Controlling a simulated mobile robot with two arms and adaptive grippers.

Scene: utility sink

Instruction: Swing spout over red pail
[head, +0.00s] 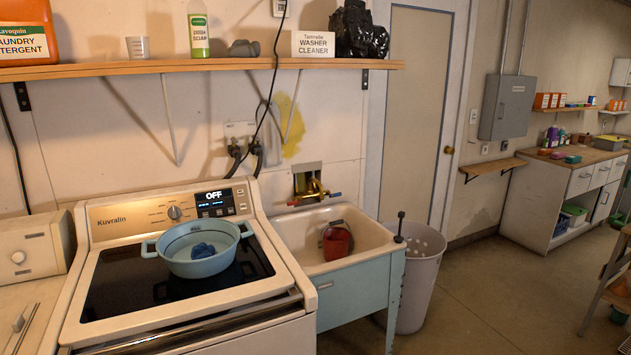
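The brass faucet (315,188) sits in a wall recess above the back of the utility sink (283,231), with a red handle on one side and a blue handle on the other. Its spout is small in view, and I cannot tell exactly which way it points. The red pail (338,244) stands inside the sink basin, below the faucet and slightly to its right. A dark curved shape, perhaps its handle, shows around its top. Neither of my grippers is in view.
Left of the sink is a washer (105,235) with a light-blue tub (200,262) holding a blue cloth on its lid. A perforated bin (420,275) stands right of the sink. A shelf (200,65) with bottles and boxes hangs above.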

